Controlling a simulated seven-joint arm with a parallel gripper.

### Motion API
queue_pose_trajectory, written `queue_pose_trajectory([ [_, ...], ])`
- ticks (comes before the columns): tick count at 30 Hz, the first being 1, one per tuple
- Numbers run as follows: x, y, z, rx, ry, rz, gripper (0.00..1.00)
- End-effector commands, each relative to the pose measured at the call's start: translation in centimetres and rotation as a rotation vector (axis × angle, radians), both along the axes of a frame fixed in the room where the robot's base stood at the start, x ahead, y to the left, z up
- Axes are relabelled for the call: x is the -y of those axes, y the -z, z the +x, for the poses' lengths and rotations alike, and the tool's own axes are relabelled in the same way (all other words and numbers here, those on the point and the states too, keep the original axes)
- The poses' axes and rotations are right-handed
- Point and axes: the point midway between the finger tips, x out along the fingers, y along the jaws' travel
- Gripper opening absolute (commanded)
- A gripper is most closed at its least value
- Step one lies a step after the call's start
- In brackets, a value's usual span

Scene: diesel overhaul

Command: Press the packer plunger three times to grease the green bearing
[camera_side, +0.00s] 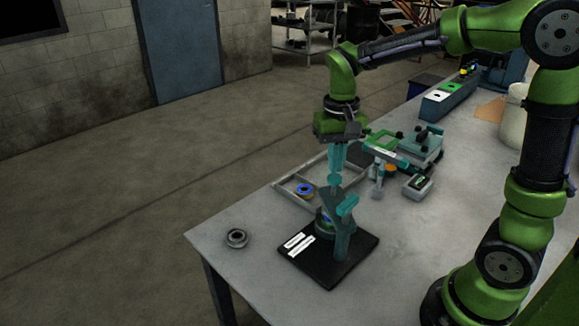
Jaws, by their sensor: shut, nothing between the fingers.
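The bearing packer (342,243) is a teal stand on a black base plate (310,265) with white labels, near the table's front edge. Its plunger has a round teal knob (334,180) on top. My gripper (338,172) points straight down with its teal fingers shut and empty, directly above the knob. The tips look very close to the knob; I cannot tell whether they touch it. A bearing with blue and greenish colour (323,222) seems to sit low in the packer, mostly hidden by the stand, so I cannot confirm that it is the green one.
A grey bearing (236,238) lies alone at the left. Teal and green fixtures (412,147) stand behind right. A white bucket (514,118) is at the right.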

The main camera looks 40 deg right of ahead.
Motion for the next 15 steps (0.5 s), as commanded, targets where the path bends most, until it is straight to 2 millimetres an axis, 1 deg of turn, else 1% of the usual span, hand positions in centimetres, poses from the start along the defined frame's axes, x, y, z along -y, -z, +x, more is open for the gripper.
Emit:
queue_pose_trajectory([
  [9, 0.0, -0.1, 0.0, 0.001, 0.000, 0.000, 0.00],
  [11, 0.0, -0.4, 0.0, 0.002, 0.000, 0.000, 0.00],
  [15, 0.0, -2.1, 0.1, 0.004, 0.000, 0.000, 0.00],
])
